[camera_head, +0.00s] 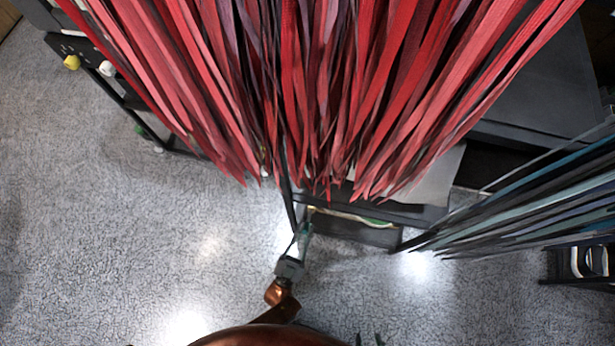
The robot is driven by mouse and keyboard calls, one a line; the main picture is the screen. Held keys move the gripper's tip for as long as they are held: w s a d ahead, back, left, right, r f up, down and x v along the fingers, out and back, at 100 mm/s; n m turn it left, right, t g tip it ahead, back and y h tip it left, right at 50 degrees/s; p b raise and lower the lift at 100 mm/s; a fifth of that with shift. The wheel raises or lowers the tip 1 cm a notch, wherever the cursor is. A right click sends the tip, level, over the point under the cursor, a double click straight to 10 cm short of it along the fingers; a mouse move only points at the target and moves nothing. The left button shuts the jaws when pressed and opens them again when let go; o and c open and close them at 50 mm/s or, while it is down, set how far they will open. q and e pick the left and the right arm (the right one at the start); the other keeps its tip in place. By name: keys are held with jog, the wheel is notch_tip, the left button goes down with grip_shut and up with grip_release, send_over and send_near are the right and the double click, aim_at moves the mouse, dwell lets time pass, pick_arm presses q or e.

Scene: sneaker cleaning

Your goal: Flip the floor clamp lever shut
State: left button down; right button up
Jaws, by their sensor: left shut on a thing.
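My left gripper (303,236) reaches up from the bottom middle on a copper-coloured arm. Its narrow fingers are shut at the lower end of a thin dark upright bar (288,190), by the left corner of a dark frame. I cannot tell for sure that this bar is the floor clamp lever; no clamp shows clearly. Two small dark tips at the bottom edge may be my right gripper (368,340); the rest of it is out of view.
Long red hanging strips (320,90) cover the top middle and hide what is behind. Blue-grey strips (540,210) hang at the right. A dark frame (352,229) stands below the red strips. Speckled floor (90,240) is clear at the left.

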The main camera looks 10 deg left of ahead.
pick_arm(q)
jog(key=shift+s+f, duration=0.1)
jog(key=shift+f, duration=0.3)
jog(key=shift+s+t, duration=0.25)
jog(key=shift+t, duration=0.05)
jog(key=c, duration=2.2)
grip_release()
jog(key=shift+h, duration=0.3)
jog(key=shift+r, duration=0.1)
jog(key=shift+w, duration=0.15)
